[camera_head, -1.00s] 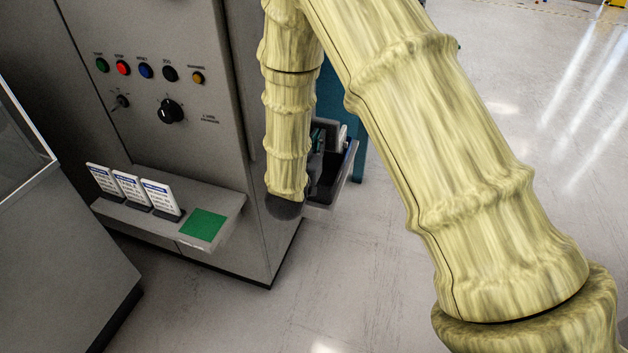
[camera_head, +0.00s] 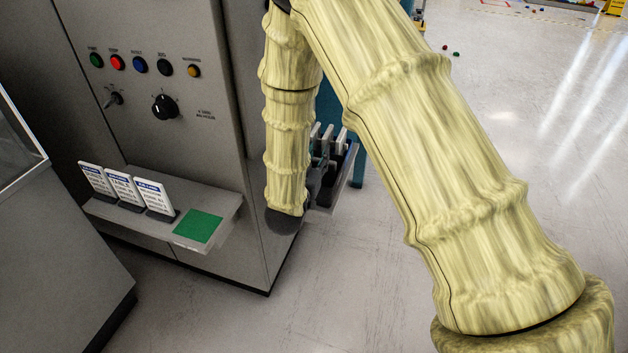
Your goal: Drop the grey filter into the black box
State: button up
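The black box (camera_head: 349,172) is at the right side of the grey machine. I see only part of its dark wall and pale rim past my arm. My gripper (camera_head: 318,172) is a dark shape at the end of my arm, at or over the box, and the arm hides much of it. Several pale grey upright pieces (camera_head: 328,140) stand there side by side. I cannot tell which are gripper parts and whether one is the grey filter. Whether the fingers are open or shut does not show.
The grey machine (camera_head: 215,120) carries buttons and a knob. Its ledge (camera_head: 160,228) holds several small white signs (camera_head: 122,188) and a green square (camera_head: 198,227). A teal post (camera_head: 358,172) stands behind the box. The floor (camera_head: 340,285) in front is clear.

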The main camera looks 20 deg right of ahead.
jog(key=v, duration=1.2)
dwell(0.4)
jog(key=s+d+f+n+g+y, duration=0.2)
jog(key=s+f+g+y, duration=0.15)
jog(key=f, duration=0.75)
jog(key=s+d+f+n+g+y, duration=0.25)
jog(key=s+f, duration=0.25)
jog(key=f, duration=0.5)
jog(key=s+d+f+n+g+y, duration=0.15)
jog(key=s+f+g, duration=0.4)
jog(key=s, duration=0.75)
jog(key=s+d+f+g+y, duration=0.3)
jog(key=s+f, duration=0.5)
jog(key=s, duration=0.5)
notch_tip(320, 180, up, 36)
jog(key=p, duration=3.6)
jog(key=shift+s, duration=0.25)
